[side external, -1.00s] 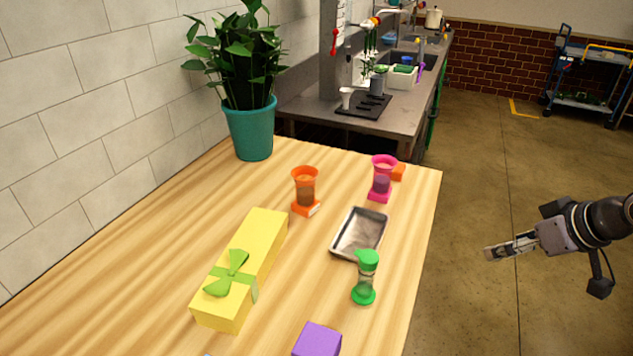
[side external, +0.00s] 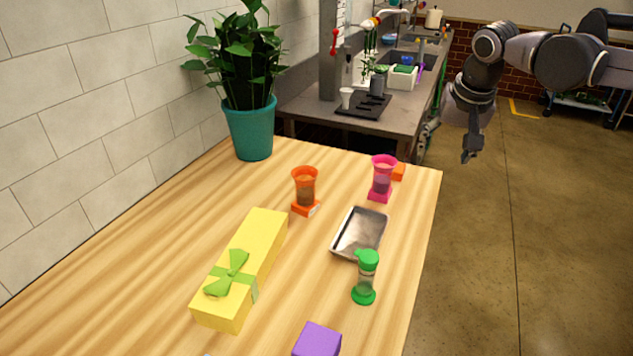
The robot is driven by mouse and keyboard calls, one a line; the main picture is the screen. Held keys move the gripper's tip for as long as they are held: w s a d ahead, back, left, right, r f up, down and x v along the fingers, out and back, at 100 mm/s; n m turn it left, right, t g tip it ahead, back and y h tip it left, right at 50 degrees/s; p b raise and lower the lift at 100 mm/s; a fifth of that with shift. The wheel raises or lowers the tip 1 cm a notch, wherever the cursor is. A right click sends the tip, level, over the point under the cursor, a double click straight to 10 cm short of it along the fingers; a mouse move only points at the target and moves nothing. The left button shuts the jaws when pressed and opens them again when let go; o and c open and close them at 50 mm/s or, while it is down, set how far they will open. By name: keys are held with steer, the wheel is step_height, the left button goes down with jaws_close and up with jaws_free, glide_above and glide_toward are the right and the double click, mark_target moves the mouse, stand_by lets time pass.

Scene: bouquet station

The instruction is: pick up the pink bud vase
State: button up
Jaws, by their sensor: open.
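The pink bud vase (side external: 382,178) stands upright near the far right corner of the wooden table. It has a flared pink rim, a see-through middle and a square pink base. My gripper (side external: 468,157) hangs pointing down beyond the table's right edge, right of the vase and apart from it. Its fingers are small and overlap in this view. Nothing shows between them.
An orange vase (side external: 305,190), metal tray (side external: 359,233), green vase (side external: 365,278), yellow gift box (side external: 243,268), purple block (side external: 317,340) and potted plant (side external: 250,130) share the table (side external: 150,270).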

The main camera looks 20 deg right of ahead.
steer(key=w+a+m+g+h, duration=0.1)
steer(key=w+a+m, duration=0.25)
steer(key=w, duration=0.55)
steer(key=m+g+h, duration=0.1)
steer(key=m, duration=0.2)
glide_toward(383, 172)
steer(key=w, duration=0.1)
steer(key=shift+h, duration=0.3)
steer(key=shift+w+x, duration=0.15)
steer(key=shift+x, duration=2.85)
steer(key=shift+w+x, duration=0.1)
steer(key=shift+x, duration=2.9)
steer(key=shift+r, duration=0.15)
jaws_close()
